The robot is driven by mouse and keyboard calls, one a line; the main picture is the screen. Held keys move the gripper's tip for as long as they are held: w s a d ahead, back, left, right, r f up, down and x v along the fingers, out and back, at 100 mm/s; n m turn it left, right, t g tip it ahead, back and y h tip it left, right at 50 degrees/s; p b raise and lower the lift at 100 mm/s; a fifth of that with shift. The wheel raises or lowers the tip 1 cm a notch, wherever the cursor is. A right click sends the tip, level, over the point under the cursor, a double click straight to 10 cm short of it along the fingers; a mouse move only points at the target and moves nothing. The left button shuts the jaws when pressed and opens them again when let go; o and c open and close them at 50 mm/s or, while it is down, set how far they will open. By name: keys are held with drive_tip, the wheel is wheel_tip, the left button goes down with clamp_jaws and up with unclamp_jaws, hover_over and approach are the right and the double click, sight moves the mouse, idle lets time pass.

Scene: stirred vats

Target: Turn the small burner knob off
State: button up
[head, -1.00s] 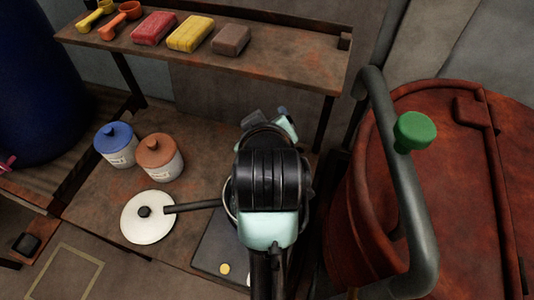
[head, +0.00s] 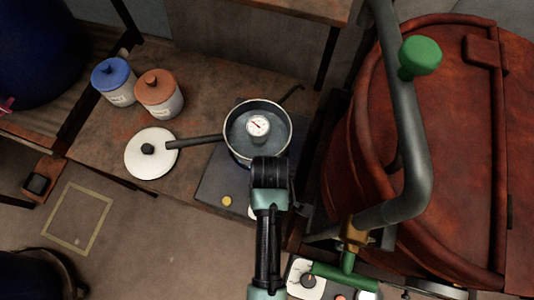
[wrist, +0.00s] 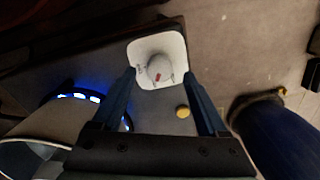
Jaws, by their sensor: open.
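The small burner knob (wrist: 160,68) is a pale round knob with a red mark, on a white rounded-square plate (wrist: 172,42) in the wrist view. My gripper (wrist: 160,76) is open, its two dark blue fingers on either side of the knob's plate in the picture. I cannot tell whether they touch it. In the head view only a white sliver of the plate (head: 251,213) shows beside my arm, and my fingers are hidden. Blue flames (wrist: 88,96) burn under the pot at the left of the wrist view.
A pan (head: 246,152) with a dial thermometer (head: 258,125) stands on the dark stove (head: 212,185). A yellow button (wrist: 182,111) is beside the knob. A white lid (head: 140,165) and two jars (head: 112,80) lie left. A red vat (head: 450,130) with a thick pipe (head: 405,150) stands right.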

drive_tip(key=shift+f, duration=1.55)
drive_tip(key=shift+c, duration=0.2)
clamp_jaws()
